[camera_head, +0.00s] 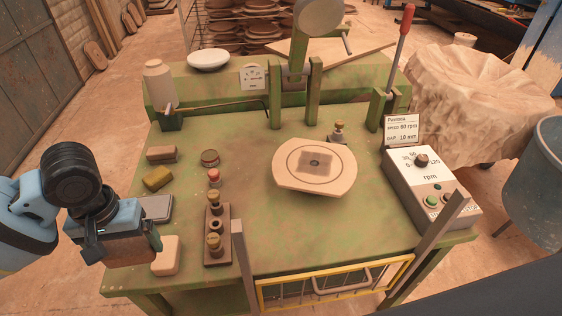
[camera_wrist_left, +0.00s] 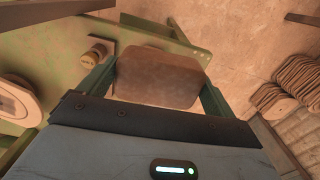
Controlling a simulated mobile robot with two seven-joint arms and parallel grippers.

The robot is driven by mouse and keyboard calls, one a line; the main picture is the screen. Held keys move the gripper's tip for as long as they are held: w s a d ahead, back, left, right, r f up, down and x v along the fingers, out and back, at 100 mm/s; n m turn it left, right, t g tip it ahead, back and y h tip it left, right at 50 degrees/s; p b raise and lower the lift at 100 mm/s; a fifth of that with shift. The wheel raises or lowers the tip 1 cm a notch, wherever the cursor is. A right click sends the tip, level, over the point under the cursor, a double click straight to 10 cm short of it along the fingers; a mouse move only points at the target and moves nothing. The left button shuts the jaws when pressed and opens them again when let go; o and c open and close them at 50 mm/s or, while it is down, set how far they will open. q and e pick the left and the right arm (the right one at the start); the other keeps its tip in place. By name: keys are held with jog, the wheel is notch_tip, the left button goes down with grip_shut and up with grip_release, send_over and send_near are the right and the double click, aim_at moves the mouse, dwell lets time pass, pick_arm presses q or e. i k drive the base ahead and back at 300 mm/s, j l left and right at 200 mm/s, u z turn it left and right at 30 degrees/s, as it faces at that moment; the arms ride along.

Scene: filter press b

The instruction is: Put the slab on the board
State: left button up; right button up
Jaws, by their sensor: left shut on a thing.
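The slab (camera_wrist_left: 158,78) is a brown block with rounded corners, held between the two green fingers of my left gripper (camera_wrist_left: 155,90) in the left wrist view. In the head view my left gripper (camera_head: 130,245) is at the left front edge of the green table, pointing down, and the brown slab (camera_head: 128,253) shows partly below its body. The board (camera_head: 285,178) is a pale disc with cut-off sides, a ring line and a dark square at its middle. It lies right of centre on the table, well to the right of the gripper. My right gripper is out of view.
A control box (camera_head: 430,190) is at right. A yellow guard (camera_head: 335,285) is in front. A lever press stands behind.

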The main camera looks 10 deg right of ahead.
aim_at(314, 163)
jog(key=z, duration=1)
jog(key=i+z, duration=0.2)
jog(key=z, duration=0.15)
jog(key=i, duration=0.4)
